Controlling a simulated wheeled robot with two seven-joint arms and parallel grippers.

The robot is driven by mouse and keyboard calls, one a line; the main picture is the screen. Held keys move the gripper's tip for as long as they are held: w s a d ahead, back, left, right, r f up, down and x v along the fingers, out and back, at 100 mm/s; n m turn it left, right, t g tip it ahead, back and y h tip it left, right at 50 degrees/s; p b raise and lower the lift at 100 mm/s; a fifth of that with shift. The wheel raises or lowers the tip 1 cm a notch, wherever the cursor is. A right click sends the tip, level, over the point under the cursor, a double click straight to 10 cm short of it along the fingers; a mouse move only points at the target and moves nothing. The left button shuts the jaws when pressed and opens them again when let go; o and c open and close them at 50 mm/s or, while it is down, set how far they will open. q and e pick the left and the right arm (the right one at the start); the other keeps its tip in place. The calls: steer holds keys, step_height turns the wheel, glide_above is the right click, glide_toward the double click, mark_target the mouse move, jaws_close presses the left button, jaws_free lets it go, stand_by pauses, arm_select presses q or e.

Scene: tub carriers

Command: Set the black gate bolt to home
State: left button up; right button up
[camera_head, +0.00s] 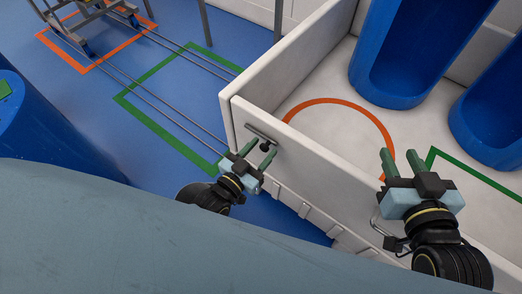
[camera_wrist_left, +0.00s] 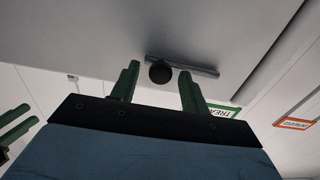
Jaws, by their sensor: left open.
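The black gate bolt (camera_head: 265,146) has a round dark knob on a short bar (camera_head: 262,133), mounted on the white wall (camera_head: 300,150) near its left corner. My left gripper (camera_head: 259,153) is open, its green fingers pointing at the knob. In the left wrist view, the knob (camera_wrist_left: 160,71) appears in line with the gap between the fingertips (camera_wrist_left: 159,78), with the bar (camera_wrist_left: 185,66) behind it. I cannot tell whether the fingers touch the knob. My right gripper (camera_head: 399,155) has its fingers apart and empty, in front of the wall further right.
Behind the wall stand two blue tubs (camera_head: 385,90) (camera_head: 490,135) on a pale floor with an orange ring (camera_head: 345,102) and a green outline (camera_head: 470,167). Rails (camera_head: 160,105) run over the blue floor at left. A blue drum (camera_head: 45,130) is at far left.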

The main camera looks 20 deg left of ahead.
mark_target(251, 129)
arm_select(q)
steer(key=shift+w+d, duration=0.1)
steer(key=shift+w, duration=0.1)
arm_select(e)
steer(key=shift+w+a+r, duration=0.1)
steer(key=shift+r, duration=0.25)
arm_select(q)
steer(key=shift+c, duration=0.4)
